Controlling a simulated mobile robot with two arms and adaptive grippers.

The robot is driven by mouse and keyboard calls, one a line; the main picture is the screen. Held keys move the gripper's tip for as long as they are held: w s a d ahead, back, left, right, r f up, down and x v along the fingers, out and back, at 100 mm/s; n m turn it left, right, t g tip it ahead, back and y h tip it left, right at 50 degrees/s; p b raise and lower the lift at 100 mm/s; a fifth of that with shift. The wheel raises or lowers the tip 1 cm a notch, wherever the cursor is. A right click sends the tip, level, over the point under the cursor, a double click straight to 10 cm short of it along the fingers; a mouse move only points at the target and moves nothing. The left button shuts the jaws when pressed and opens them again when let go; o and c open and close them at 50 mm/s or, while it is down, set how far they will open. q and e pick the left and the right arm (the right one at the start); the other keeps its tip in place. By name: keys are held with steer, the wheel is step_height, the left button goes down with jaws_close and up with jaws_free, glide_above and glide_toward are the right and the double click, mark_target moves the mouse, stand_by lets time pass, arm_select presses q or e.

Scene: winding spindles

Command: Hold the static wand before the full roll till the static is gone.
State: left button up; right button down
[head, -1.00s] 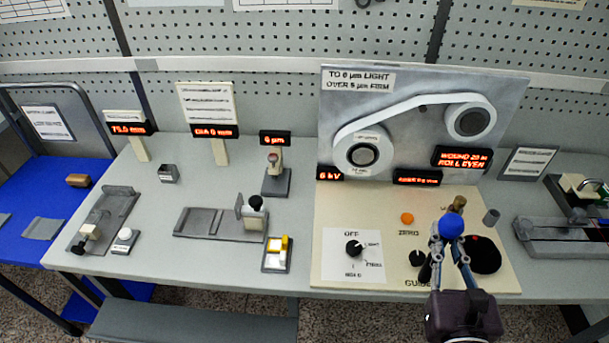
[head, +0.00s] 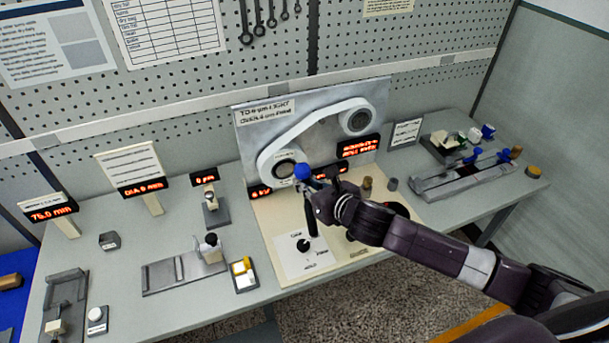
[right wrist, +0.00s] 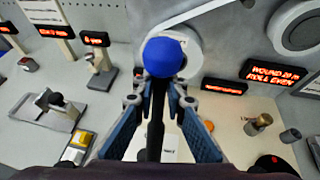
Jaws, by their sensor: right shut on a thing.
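The static wand (head: 302,171) has a blue ball at its top and a dark handle hanging below. My right gripper (head: 314,186) is shut on it, ball upward. In the right wrist view the blue ball (right wrist: 163,57) stands above the two fingers (right wrist: 160,103), with the dark handle between them. The lower left roll (head: 283,168), wrapped in white web, is on the upright grey panel. The ball is before its lower right edge in the head view and covers part of it in the right wrist view; the gap cannot be told. My left gripper is not in view.
A red-lit kV display (head: 259,191) sits below the roll, partly readable. A second roll (head: 357,119) is at the panel's upper right. Gauges and a grey slide fixture (head: 170,272) stand to the left.

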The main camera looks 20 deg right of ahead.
steer(key=shift+w+a+f, duration=0.15)
steer(key=shift+w+f, duration=0.15)
arm_select(q)
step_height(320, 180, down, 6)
steer(key=b, duration=0.6)
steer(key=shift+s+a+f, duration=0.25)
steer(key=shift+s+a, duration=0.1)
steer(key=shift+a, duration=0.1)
arm_select(e)
steer(key=w+f, duration=0.7)
steer(key=shift+w+f, duration=0.15)
steer(key=shift+f, duration=0.05)
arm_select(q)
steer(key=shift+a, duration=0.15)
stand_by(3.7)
